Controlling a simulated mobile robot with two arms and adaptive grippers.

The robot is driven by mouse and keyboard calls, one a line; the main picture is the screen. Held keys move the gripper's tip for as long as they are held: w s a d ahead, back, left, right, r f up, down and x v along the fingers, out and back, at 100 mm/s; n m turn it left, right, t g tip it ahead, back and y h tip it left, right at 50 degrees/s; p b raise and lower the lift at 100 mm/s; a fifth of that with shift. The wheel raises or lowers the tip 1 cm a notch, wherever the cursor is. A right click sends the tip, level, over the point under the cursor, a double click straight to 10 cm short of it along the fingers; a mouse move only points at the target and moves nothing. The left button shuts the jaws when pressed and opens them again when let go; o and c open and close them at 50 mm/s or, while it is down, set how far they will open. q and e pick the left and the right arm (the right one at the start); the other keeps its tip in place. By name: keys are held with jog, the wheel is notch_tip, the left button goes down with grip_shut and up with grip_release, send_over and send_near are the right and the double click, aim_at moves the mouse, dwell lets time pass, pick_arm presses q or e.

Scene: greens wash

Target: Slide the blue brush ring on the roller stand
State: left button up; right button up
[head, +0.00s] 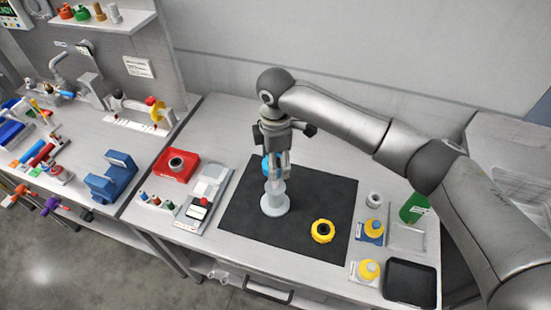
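The blue brush ring (266,167) is at the fingers of my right gripper (277,172), partly hidden by them. The gripper comes in from the right, points down and appears shut on the ring. The pale grey roller stand (274,204) stands upright on the black mat (318,195), directly below the gripper. The ring is at about the height of the post's top. I cannot tell whether the post passes through it, as the fingers cover that spot. My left gripper is not in view.
A yellow ring (322,231) lies on the mat to the right of the stand. The mat's front left is clear.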

dwell(0.4)
jog(key=shift+p, duration=0.4)
dwell(0.6)
jog(key=shift+p, duration=0.45)
jog(key=shift+f+b, duration=1.8)
jog(key=shift+f, duration=2.15)
jog(key=o, duration=1.1)
